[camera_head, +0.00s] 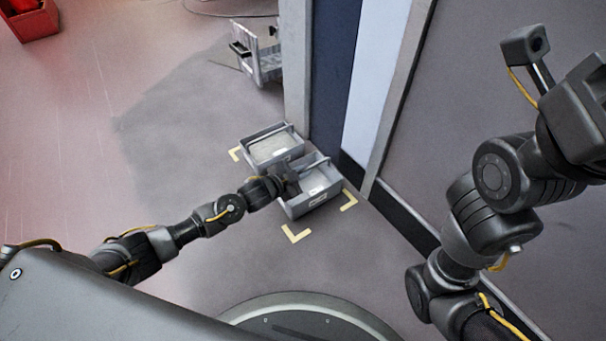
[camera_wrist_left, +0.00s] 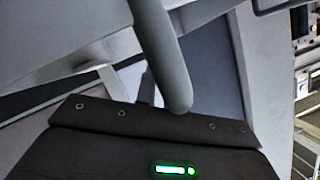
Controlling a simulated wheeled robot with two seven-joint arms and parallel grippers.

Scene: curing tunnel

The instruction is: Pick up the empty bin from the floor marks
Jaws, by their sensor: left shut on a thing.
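Two grey bins stand side by side on the floor between yellow corner marks (camera_head: 296,233). The nearer bin (camera_head: 312,199) has a white label, and its visible inside looks bare. The farther bin (camera_head: 273,149) shows a pale, textured surface inside. My left gripper (camera_head: 290,180) is at the nearer bin's left side, shut on its handle. The gripper covers part of that bin. In the left wrist view, a grey handle bar (camera_wrist_left: 160,55) crosses close in front of the gripper body. The right arm is raised at the right; its gripper fingers do not show.
A wall with a dark blue and white panel (camera_head: 372,90) rises just behind and right of the bins. Another grey container (camera_head: 258,55) stands farther back, and a red bin (camera_head: 30,20) is at the top left. Open floor lies to the left.

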